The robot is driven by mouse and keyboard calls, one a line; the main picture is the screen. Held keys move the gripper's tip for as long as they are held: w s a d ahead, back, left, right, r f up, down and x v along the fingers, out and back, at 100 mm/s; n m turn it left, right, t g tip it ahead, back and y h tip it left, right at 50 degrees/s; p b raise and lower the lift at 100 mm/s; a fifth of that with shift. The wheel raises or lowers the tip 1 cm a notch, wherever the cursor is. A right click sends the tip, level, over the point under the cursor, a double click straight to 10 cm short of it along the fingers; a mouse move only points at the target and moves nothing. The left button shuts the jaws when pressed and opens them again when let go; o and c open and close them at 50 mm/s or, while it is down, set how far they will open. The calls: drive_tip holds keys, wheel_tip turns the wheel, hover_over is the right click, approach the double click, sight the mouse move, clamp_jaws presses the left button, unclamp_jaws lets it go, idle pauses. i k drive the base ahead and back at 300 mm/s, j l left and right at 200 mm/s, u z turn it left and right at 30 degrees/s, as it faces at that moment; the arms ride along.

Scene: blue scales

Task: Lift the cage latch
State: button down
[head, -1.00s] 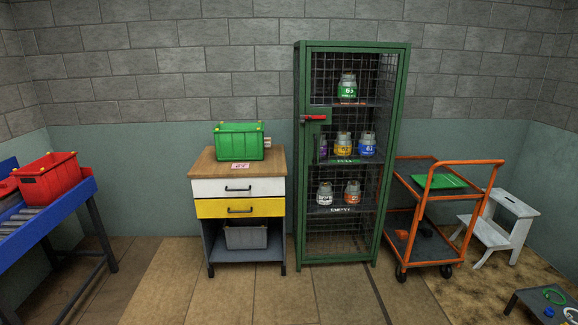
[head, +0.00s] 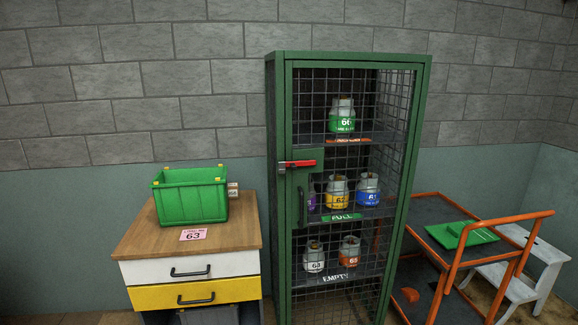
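The green cage (head: 277,200) stands against the wall, its mesh door closed. The cage latch (head: 298,164) is a red bar lying level across the left side of the door, on a green plate. A dark vertical handle (head: 302,207) is below it. My gripper is not in view.
A drawer cabinet (head: 215,239) stands left of the cage with a green crate (head: 190,197) and a tag reading 63 (head: 193,234) on top. An orange trolley (head: 451,270) with a green tray (head: 462,234) and a white step stool (head: 536,266) are at the right.

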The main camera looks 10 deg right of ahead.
sight(293, 164)
drive_tip(key=i, duration=1.55)
drive_tip(key=i+z, duration=0.15)
drive_tip(key=z, duration=0.3)
